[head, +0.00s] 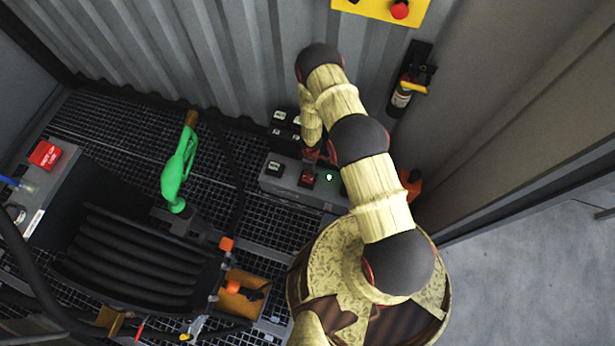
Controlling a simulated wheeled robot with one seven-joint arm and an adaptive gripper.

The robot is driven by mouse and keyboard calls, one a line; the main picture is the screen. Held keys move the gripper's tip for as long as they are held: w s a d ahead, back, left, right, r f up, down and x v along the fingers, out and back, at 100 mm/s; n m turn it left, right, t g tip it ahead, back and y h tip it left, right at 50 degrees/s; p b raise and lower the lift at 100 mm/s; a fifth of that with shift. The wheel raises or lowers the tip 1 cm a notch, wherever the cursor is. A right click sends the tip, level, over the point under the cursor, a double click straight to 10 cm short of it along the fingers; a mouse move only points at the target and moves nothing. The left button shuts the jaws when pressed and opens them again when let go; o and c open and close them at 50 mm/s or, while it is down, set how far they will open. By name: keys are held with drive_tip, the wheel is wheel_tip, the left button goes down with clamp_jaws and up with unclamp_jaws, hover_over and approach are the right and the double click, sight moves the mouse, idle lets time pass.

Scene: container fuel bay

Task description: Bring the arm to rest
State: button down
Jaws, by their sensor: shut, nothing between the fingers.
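My arm, pale yellow with dark joints, rises from my base, bends over near the corrugated wall and folds back down. My gripper (318,153) is at the low end of it, partly hidden behind my arm. It is shut and empty, pointing down just above or beside a grey control box (288,185). The box carries a black switch (274,168), a red switch (307,178) and a lit green lamp (329,177). I cannot tell whether the fingers touch the box.
A green fuel nozzle (178,170) stands upright left of the box, by a coiled black hose (140,250). A red button box (45,155) is at far left. Open floor (540,270) lies right.

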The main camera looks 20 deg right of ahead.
idle(0.5)
drive_tip(key=shift+d, duration=0.15)
drive_tip(key=s+d+r+m+g+h, duration=0.1)
drive_tip(key=s+d+r+g+h, duration=0.1)
drive_tip(key=s+d, duration=0.4)
wheel_tip(320, 180, up, 37)
drive_tip(key=s+m+g, duration=0.1)
drive_tip(key=s+m, duration=0.2)
drive_tip(key=m, duration=0.3)
drive_tip(key=s+a+r+m+t, duration=0.1)
drive_tip(key=s+a+r+t, duration=0.1)
drive_tip(key=r, duration=0.9)
drive_tip(key=s+a+r+m+t+y, duration=0.1)
drive_tip(key=s+r, duration=0.5)
drive_tip(key=r, duration=0.6)
drive_tip(key=s+a+r+m+t+y, duration=0.1)
drive_tip(key=s+a+r+t, duration=0.2)
drive_tip(key=r, duration=0.9)
drive_tip(key=s+t, duration=0.2)
drive_tip(key=shift+a+r+m+t, duration=0.2)
drive_tip(key=shift+m+t, duration=0.1)
drive_tip(key=shift+m, duration=0.1)
drive_tip(key=shift+s, duration=0.1)
